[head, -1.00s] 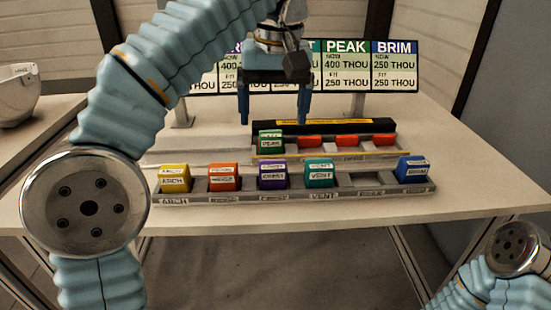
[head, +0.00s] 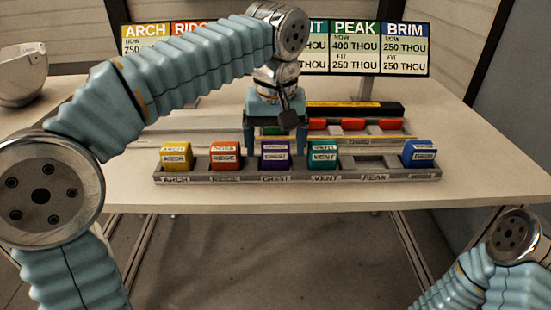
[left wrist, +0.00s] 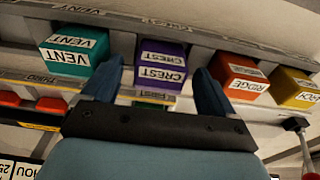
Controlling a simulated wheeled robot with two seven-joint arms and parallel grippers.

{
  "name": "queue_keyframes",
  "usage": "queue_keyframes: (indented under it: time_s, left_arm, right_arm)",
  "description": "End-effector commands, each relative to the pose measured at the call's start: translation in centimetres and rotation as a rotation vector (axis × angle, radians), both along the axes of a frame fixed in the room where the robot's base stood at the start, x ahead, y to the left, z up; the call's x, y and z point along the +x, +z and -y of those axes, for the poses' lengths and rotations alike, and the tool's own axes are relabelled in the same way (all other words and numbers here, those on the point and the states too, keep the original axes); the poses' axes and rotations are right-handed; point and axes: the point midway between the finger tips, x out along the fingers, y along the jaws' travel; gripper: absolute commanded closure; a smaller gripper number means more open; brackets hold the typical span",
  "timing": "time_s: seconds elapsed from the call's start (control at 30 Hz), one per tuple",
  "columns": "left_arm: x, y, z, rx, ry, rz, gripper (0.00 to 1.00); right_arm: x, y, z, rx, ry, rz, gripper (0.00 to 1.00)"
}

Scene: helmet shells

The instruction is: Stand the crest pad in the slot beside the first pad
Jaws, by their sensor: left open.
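The purple crest pad (head: 275,155) stands in the CREST place of the front rack (head: 300,176). It also shows in the left wrist view (left wrist: 160,66), label up. My left gripper (head: 275,146) is open, its fingers to either side of the crest pad in the picture. In the left wrist view the pad shows between the open fingers (left wrist: 156,82). Whether the fingertips are down at its sides I cannot tell. The first pad, green (head: 271,131), stands at the left end of the back rack (head: 400,137), mostly hidden by my gripper. My right gripper is out of view.
Yellow ARCH (head: 176,156), orange RIDGE (head: 226,156), teal VENT (head: 323,155) and blue BRIM (head: 419,153) pads stand in the front rack. Its PEAK place (head: 370,165) is empty. Red-orange blocks (head: 353,124) show along the back rack. A sign board (head: 380,48) stands behind.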

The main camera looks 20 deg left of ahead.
Motion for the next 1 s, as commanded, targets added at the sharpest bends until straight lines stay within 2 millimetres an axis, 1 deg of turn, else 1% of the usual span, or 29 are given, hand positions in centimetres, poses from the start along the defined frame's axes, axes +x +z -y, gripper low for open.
queue_keyframes:
  time_s: [0.03,0.1,0.33,0.6,0.7,0.73,0.77,1.0]
  left_arm:
    - [0.04,-0.69,-0.06,0.000,0.001,-0.001,0.13]
    - [0.09,-1.11,-0.07,0.000,0.000,0.000,0.13]
    - [0.12,-1.17,-0.05,-0.001,0.000,0.001,0.13]
    - [0.12,-1.15,-0.05,-0.001,0.000,0.001,0.54]
    - [0.12,-1.15,-0.05,-0.001,0.000,0.001,0.68]
    - [0.12,-1.14,-0.04,-0.001,0.000,0.001,0.68]
    - [0.12,-1.14,-0.04,-0.001,0.000,0.001,0.73]
    - [0.15,-0.83,-0.03,0.000,0.000,0.002,0.73]
  right_arm:
    - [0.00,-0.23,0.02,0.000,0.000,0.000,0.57]
    - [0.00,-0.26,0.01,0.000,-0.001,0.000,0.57]
    - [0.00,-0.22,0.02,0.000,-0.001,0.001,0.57]
    - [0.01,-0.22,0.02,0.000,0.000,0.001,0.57]
    - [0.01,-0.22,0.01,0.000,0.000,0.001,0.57]
    - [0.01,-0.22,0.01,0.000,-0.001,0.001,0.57]
    - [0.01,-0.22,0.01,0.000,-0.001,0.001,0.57]
    - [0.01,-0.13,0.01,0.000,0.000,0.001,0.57]
